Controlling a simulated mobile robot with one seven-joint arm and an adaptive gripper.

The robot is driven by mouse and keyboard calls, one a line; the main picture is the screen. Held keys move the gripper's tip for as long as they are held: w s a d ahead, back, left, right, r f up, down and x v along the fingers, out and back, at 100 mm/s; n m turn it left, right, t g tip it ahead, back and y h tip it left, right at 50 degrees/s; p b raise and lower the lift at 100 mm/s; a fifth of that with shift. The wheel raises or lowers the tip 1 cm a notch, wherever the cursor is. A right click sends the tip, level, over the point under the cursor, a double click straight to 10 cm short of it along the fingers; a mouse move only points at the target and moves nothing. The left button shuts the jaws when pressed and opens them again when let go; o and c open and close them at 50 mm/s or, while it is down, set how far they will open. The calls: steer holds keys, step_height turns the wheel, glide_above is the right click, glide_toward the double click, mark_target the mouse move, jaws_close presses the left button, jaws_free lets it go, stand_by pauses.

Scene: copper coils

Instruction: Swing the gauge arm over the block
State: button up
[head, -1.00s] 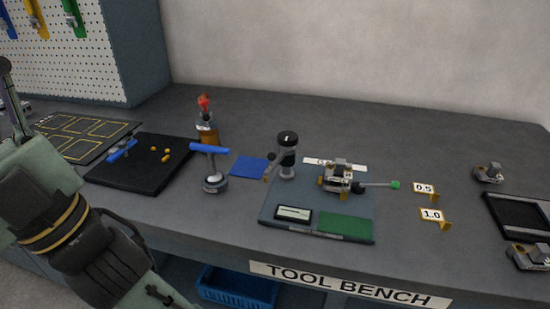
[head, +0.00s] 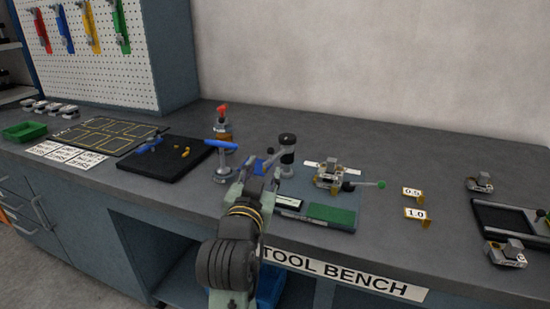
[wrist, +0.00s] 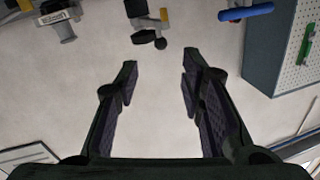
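The gauge stand (head: 287,155) is an upright black-and-grey post on the grey base plate, with a grey gauge arm (head: 274,159) reaching out to its left. The metal block (head: 328,176) sits to the right of the post, apart from the gauge arm. The stand's black parts (wrist: 150,36) and the metal block (wrist: 60,27) show at the top of the wrist view. My gripper (head: 259,176) is in front of the gauge arm in the head view and partly covers that area. In the wrist view my gripper (wrist: 158,80) has its fingers wide apart with nothing between them.
A blue T-handle (head: 221,144) stands close to the left of my gripper. Tags marked 0.5 (head: 412,192) and 1.0 (head: 415,214) stand farther right. The back of the bench is clear.

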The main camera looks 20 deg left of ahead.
mark_target(270, 153)
steer(key=w, duration=0.3)
steer(key=w+a+p, duration=0.1)
steer(key=w, duration=0.3)
steer(key=w+p, duration=0.1)
steer(key=w, duration=0.2)
steer(key=shift+w+a, duration=0.35)
steer(key=shift+a, duration=0.05)
steer(key=shift+c, duration=0.3)
jaws_close()
